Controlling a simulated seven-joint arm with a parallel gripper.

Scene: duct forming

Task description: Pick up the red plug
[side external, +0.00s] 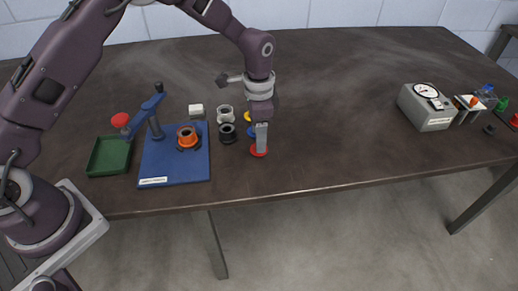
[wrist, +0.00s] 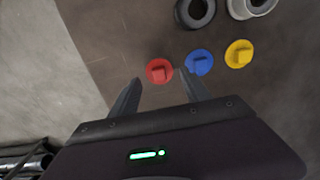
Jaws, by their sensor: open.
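The red plug (side external: 259,151) is a round disc on the dark table near its front edge. In the wrist view the red plug (wrist: 159,71) shows a raised tab on top and lies just beyond the fingertips, roughly between their lines. My gripper (side external: 261,142) points down above the red plug and partly hides it in the side view. In the wrist view my gripper (wrist: 158,76) has its two fingers spread with nothing between them.
A blue plug (wrist: 199,62) and a yellow plug (wrist: 238,53) lie close beside the red one. A black ring (side external: 228,133) and a pale ring (side external: 225,114) stand nearby. A blue board (side external: 170,165) and a green tray (side external: 109,157) are at left. The table's middle right is clear.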

